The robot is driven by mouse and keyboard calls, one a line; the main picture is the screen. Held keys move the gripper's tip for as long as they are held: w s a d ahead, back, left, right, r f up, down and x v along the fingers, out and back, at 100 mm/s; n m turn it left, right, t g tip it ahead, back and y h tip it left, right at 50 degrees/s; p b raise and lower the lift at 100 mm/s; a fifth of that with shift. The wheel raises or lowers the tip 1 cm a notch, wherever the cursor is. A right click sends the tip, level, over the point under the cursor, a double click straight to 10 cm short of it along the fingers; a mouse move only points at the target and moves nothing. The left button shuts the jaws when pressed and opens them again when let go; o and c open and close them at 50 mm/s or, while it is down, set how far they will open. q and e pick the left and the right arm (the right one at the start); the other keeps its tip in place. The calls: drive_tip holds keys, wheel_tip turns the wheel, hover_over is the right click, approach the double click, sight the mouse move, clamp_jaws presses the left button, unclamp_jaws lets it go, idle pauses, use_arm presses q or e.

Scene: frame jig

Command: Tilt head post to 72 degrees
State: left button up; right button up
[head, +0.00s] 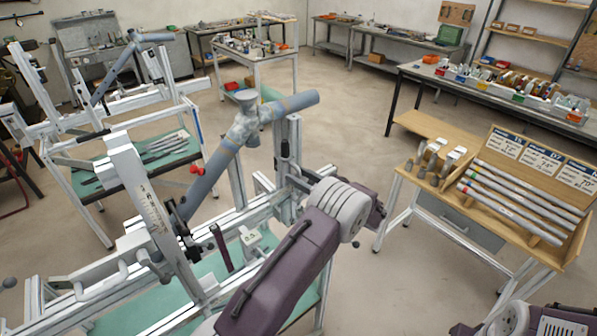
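The jig's bench holds a blue-grey tube assembly (212,180) with a cup-shaped top (246,100) and one tube running up to the right. A wide silver post (142,190) with printed marks leans left at the jig's left. A second silver post (294,140) stands near upright behind the tubes, with a dark handle beside it. I cannot tell which is the head post, nor read an angle. My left gripper (303,181) is beside the upright post's lower part. My wrist hides much of it, so its opening and contact are unclear. My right gripper is out of view.
A wooden-topped stand (400,150) at right holds several tubes and label cards. A similar jig (105,105) stands at the back left. Benches with tools and bins line the walls. Open floor (340,130) lies between the jig and the stand.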

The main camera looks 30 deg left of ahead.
use_arm(q)
drive_tip(key=shift+a+r, duration=0.1)
drive_tip(key=shift+a, duration=0.05)
drive_tip(key=shift+w, duration=0.1)
drive_tip(key=shift+w+f, duration=0.1)
drive_tip(key=shift+f, duration=0.1)
drive_tip(key=c, duration=0.3)
clamp_jaws()
drive_tip(key=shift+r, duration=0.1)
idle(0.7)
